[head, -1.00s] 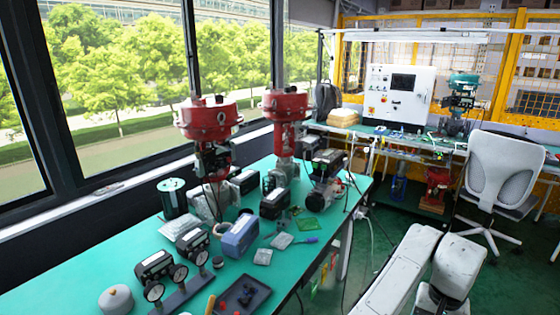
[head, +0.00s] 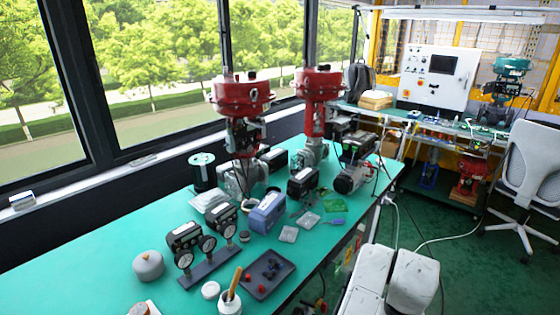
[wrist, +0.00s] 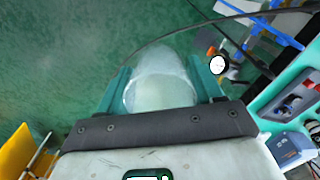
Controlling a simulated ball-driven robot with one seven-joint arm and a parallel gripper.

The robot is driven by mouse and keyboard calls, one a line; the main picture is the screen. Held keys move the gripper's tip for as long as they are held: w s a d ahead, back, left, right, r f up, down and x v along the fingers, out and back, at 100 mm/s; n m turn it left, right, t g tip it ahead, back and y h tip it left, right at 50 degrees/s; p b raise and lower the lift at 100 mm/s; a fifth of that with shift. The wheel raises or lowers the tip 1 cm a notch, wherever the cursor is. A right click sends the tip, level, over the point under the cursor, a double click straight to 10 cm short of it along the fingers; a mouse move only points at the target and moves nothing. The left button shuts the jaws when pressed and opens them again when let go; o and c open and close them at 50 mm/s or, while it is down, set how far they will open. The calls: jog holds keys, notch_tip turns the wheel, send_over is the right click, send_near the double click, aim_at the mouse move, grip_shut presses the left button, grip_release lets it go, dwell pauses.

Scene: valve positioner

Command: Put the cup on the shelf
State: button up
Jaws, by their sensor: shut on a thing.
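A whitish, translucent cup (wrist: 160,88) shows in the wrist view, between the two teal fingers of my gripper (wrist: 162,82). My gripper is shut on it, with a finger against each side. The cup is above the green floor, left of the teal table edge. In the head view my white arm links show at the bottom right, but the gripper and cup are out of view. A long white overhead shelf (head: 466,15) runs above the back bench in the head view. I cannot tell whether it is the task's shelf.
The teal table (head: 90,240) holds red valve actuators (head: 240,92), gauges (head: 183,260), a dark tray (head: 262,272) and a jar with a brush (head: 230,302). A white chair (head: 530,170) stands at the right. Green floor (head: 455,265) is open between table and chair.

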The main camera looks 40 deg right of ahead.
jog(key=w+a+f+n, duration=0.4)
jog(key=w+a+n, duration=0.1)
jog(key=w+a, duration=0.5)
jog(key=w+a+f+n, duration=0.5)
jog(key=w+a, duration=0.5)
jog(key=a, duration=0.3)
jog(key=shift+a+n, duration=0.2)
jog(key=shift+n, duration=0.5)
jog(key=shift+d, duration=0.15)
jog(key=shift+w+r, duration=0.1)
jog(key=shift+r, duration=0.05)
